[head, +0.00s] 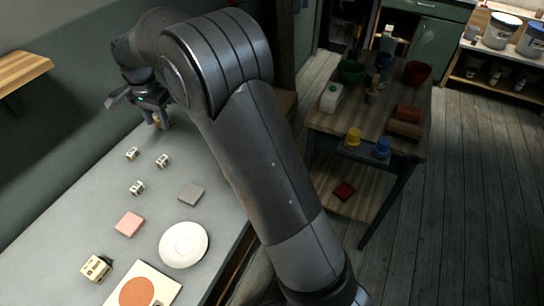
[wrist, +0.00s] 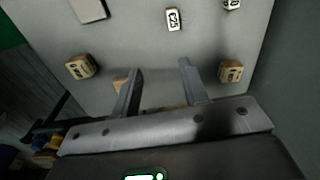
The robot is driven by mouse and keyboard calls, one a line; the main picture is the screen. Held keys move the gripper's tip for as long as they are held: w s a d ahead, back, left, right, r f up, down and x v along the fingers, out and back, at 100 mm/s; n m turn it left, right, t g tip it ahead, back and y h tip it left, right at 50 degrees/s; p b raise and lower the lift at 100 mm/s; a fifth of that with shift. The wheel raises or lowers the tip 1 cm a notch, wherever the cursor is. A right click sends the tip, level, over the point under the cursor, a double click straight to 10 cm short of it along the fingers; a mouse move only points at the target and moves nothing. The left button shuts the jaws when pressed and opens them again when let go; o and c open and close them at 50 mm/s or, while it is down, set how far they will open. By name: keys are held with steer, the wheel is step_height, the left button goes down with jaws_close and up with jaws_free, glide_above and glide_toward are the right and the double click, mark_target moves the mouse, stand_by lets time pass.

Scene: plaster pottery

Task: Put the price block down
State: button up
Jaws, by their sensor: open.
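My gripper (wrist: 158,82) is open, its fingers spread above the grey table; in the head view (head: 140,108) it is at the table's far end, partly behind my arm. Small tan price blocks with pale, dark-marked labels lie around: one left of the fingers (wrist: 82,67), one right of them (wrist: 231,72), and one farther off (wrist: 173,19). A tan bit (wrist: 120,84) shows beside the left finger, mostly hidden; I cannot tell whether it is a block. The head view shows blocks on the table (head: 132,153), (head: 162,161), (head: 136,188). I cannot tell which one the task means.
The grey table (head: 60,215) also bears a grey tile (head: 191,194), a pink tile (head: 129,224), a white plate (head: 184,244), a larger labelled block (head: 96,268) and a board with an orange disc (head: 136,293). A wooden cart (head: 330,122) stands to the right.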

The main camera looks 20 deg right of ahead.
steer(key=s+d+r+n+t, duration=0.2)
steer(key=s+d+r+n, duration=0.2)
steer(key=s+d+r, duration=0.95)
steer(key=s+d+f+n+t, duration=0.1)
steer(key=s+d, duration=0.4)
steer(key=s, duration=0.5)
steer(key=s+d+f+n+t, duration=0.2)
steer(key=s+d, duration=0.3)
steer(key=s, duration=0.5)
steer(key=shift+s+f+n, duration=0.25)
steer(key=shift+f+n, duration=0.3)
steer(key=shift+n, duration=0.05)
steer(key=shift+d, duration=0.1)
steer(key=o, duration=0.5)
steer(key=shift+c, duration=0.2)
steer(key=shift+r, duration=0.1)
